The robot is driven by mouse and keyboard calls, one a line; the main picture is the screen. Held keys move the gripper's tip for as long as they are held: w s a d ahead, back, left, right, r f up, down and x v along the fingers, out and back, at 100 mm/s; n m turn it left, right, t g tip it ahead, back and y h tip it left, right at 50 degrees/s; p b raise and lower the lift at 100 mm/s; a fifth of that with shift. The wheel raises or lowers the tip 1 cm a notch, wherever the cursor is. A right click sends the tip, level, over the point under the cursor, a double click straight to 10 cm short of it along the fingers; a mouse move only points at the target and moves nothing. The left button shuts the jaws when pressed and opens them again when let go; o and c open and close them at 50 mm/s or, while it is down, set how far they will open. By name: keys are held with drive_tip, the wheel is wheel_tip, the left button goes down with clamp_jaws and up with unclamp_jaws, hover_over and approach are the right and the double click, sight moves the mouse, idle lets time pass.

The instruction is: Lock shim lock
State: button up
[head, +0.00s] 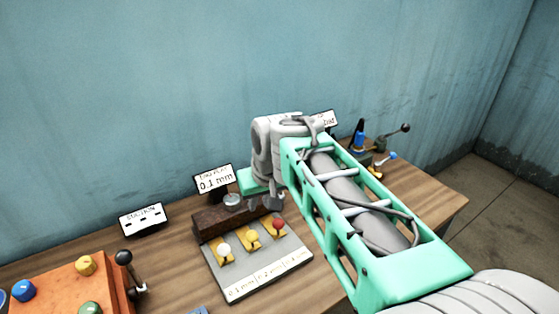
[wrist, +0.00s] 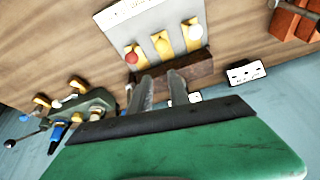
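A grey plate (head: 255,268) carries three yellow shims with white, yellow (head: 251,234) and red knobs. Its printed label reads in mm, partly too small to make out. A dark brown block (head: 212,222) with a round silver piece (head: 232,199) on top stands along the plate's back edge. No part is marked as the shim lock, so I cannot tell which it is. My gripper (head: 271,203) is above the right end of the block. In the wrist view, its two grey fingers (wrist: 160,77) are apart, with nothing visible between them. Contact with the block cannot be told.
A sign (head: 214,181) reading 0.1 mm stands behind the block, and a suction sign (head: 143,219) is to its left. An orange box (head: 62,283) with coloured knobs and a black-knobbed lever (head: 124,258) are at left. A blue-topped device (head: 358,135) with levers stands at right.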

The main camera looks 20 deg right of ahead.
drive_tip(key=shift+t, duration=0.3)
drive_tip(key=w+d+r, duration=0.1)
drive_tip(key=w, duration=0.2)
drive_tip(key=w+d, duration=0.2)
drive_tip(key=w, duration=0.1)
drive_tip(key=w+d+r, duration=0.1)
drive_tip(key=w+d, duration=0.1)
drive_tip(key=w, duration=0.1)
drive_tip(key=shift+w+r, duration=0.3)
drive_tip(key=shift+r, duration=0.05)
drive_tip(key=shift+c, duration=1.4)
drive_tip(key=shift+t, duration=0.5)
drive_tip(key=w+d, duration=0.6)
drive_tip(key=w, duration=0.1)
drive_tip(key=w+d+r, duration=0.1)
drive_tip(key=w+d, duration=0.2)
drive_tip(key=shift+w+d, duration=0.25)
clamp_jaws()
wheel_tip(320, 180, down, 9)
drive_tip(key=w+p, duration=0.1)
drive_tip(key=p, duration=0.1)
drive_tip(key=shift+a+f, duration=0.15)
drive_tip(key=shift+f, duration=0.05)
